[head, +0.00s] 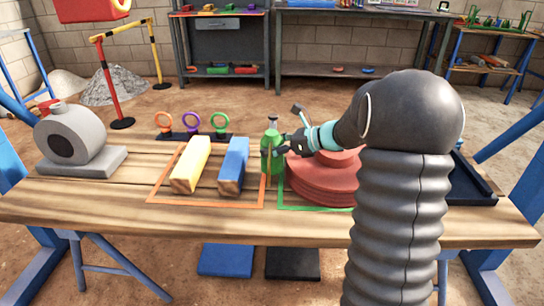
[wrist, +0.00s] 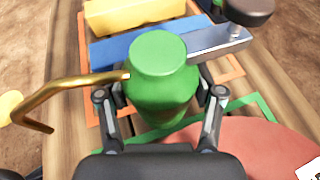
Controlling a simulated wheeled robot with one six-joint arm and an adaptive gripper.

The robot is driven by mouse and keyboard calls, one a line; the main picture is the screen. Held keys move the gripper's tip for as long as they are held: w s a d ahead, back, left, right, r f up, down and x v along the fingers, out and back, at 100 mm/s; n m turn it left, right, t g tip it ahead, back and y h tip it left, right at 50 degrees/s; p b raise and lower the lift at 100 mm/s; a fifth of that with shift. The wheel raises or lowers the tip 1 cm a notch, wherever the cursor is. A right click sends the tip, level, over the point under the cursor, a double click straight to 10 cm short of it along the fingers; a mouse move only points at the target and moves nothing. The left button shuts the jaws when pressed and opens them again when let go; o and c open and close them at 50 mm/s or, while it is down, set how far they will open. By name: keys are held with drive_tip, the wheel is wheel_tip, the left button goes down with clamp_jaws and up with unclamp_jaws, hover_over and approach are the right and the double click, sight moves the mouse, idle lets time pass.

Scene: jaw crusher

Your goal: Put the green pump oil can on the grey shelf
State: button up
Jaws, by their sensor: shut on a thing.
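The green pump oil can (head: 267,158) is upright at the middle of the wooden table, between the blue block and the red discs. In the wrist view the can (wrist: 160,85) is between the two fingers of my gripper (wrist: 160,100), which is shut on it. A bent brass spout sticks out left and a grey lever with a dark knob goes up right. My gripper (head: 284,150) reaches it from the right in the head view. I cannot tell whether its base touches the table. Two grey shelf units stand at the back, one left (head: 217,50) and one middle (head: 310,71).
A yellow block (head: 191,165) and a blue block (head: 234,165) lie left of the can. Stacked red discs (head: 318,180) are close on its right. A rack with coloured rings (head: 192,124) is behind the blocks. A grey machine part (head: 75,140) sits at the table's left.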

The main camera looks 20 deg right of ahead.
drive_tip(key=shift+f, duration=1.65)
drive_tip(key=shift+f, duration=0.2)
drive_tip(key=o, duration=1.4)
drive_tip(key=shift+o, duration=0.2)
